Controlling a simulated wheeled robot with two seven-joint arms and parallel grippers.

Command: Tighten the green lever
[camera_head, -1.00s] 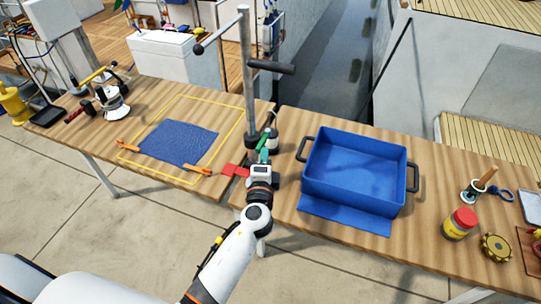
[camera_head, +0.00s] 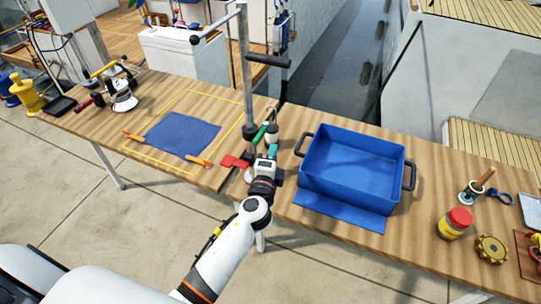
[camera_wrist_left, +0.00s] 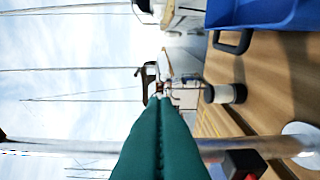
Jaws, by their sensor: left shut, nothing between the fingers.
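The green lever (camera_head: 259,134) is a small slim bar, tilted, close to the foot of the grey metal post (camera_head: 246,75) in the head view. My left gripper (camera_head: 272,150) has teal fingers and is just right of and in front of the lever. Its fingers are together with nothing between them; I cannot tell whether they touch the lever. In the wrist view the shut fingers (camera_wrist_left: 160,140) fill the lower middle, and I cannot make out the lever there. My right gripper is not in view.
A blue bin (camera_head: 352,172) with black handles stands right of the gripper. A red piece (camera_head: 235,161) lies on its left. A small black-and-white cylinder (camera_wrist_left: 226,93) shows in the wrist view. A blue cloth (camera_head: 181,135) lies inside a yellow outline on the left table.

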